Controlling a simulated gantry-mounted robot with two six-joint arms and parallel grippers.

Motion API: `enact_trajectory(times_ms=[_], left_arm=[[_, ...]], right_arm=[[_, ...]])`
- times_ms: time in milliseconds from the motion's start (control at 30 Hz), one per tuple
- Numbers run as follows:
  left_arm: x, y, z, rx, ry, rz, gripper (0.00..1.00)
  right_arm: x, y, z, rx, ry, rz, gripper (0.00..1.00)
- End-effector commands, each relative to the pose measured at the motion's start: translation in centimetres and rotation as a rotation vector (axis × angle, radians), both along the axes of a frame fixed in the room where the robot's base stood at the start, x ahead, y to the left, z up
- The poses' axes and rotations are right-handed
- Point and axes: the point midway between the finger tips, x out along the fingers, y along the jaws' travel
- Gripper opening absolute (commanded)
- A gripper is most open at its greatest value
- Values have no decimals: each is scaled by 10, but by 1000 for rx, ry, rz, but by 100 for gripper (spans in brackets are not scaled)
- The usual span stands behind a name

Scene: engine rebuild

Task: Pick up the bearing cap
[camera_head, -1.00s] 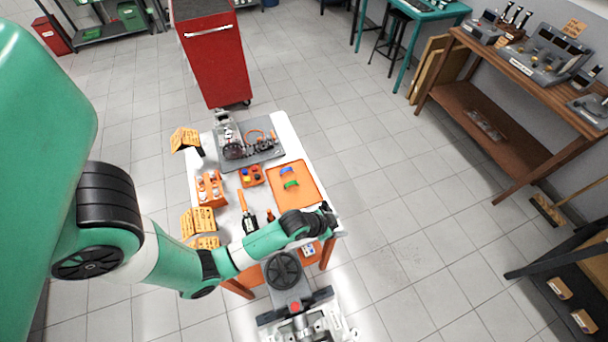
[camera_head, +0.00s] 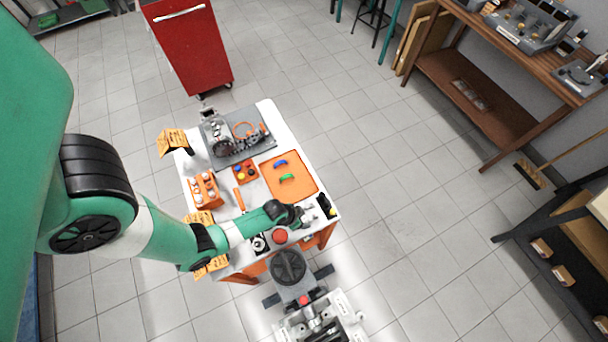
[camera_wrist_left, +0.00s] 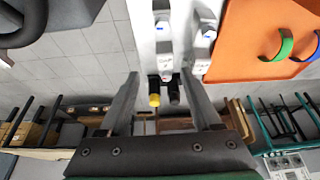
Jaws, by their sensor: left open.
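A blue arched piece (camera_head: 281,163) and a green arched piece (camera_head: 287,179) stand on the orange mat (camera_head: 302,188) on the white table; I cannot tell for sure whether either is the bearing cap. In the left wrist view the green arch (camera_wrist_left: 278,46) and the blue arch (camera_wrist_left: 309,47) are at the upper right, outside the jaws. My left gripper (camera_head: 312,215) is at the table's near right corner, beside the mat. Its fingers (camera_wrist_left: 160,76) are apart, with no part held; yellow-ended and black cylinders show between them in that view. My right gripper is not seen.
A grey plate with engine parts (camera_head: 238,138) lies at the table's far end. An orange rack with white pieces (camera_head: 205,190) and a small orange bin (camera_head: 244,172) are left of the mat. A red cabinet (camera_head: 188,48) stands behind.

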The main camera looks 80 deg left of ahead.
Motion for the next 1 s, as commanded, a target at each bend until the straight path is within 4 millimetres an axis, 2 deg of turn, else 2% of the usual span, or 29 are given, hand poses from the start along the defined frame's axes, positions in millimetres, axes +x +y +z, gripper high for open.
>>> enact_trajectory(times_ms=[67,333,633,1000], left_arm=[[0,1,-5,-1,1,1,65],[8,10,-47,0,1,0,65],[10,11,-50,0,0,0,65],[10,11,-50,0,0,0,0]], right_arm=[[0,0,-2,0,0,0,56],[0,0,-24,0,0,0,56],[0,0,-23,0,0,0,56],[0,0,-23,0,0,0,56]])
